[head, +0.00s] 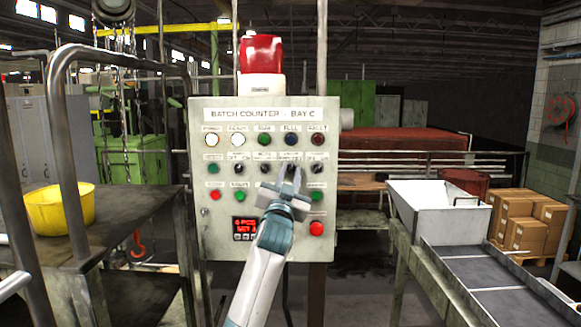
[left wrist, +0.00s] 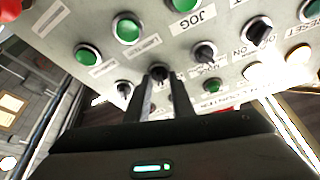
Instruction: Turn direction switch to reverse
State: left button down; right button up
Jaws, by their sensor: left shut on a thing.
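A light grey control panel (head: 200,225) headed "BATCH COUNTER - BAY C" faces me. Its second row has several black selector knobs, one of them (head: 265,170) just left of my fingers. My left gripper (head: 285,180) reaches up to the right half of that row and covers part of it. In the left wrist view, its two dark fingers (left wrist: 168,78) are close together around a black selector knob (left wrist: 159,72). The label of this knob is too blurred to read, and its pointer direction is hidden. My right gripper is not in view.
A red emergency-type button (head: 316,229) and a red display (head: 244,228) sit low on the panel. A green button (left wrist: 127,28) and other knobs surround my fingers. A table with a yellow bowl (head: 60,208) stands left; a white hopper (head: 435,212) and chute stand right.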

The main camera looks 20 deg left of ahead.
pick_arm(q)
jog(key=shift+r+m+h+p, duration=0.15)
jog(key=shift+m+h+p, duration=0.55)
jog(key=shift+m, duration=0.7)
jog(key=c, duration=1.5)
grip_release()
jog(key=shift+c, duration=0.2)
jog(key=shift+s, duration=0.1)
jog(key=shift+s+f+b, duration=0.45)
jog(key=b+v, duration=0.7)
jog(key=v, duration=0.9)
jog(key=shift+r, duration=0.2)
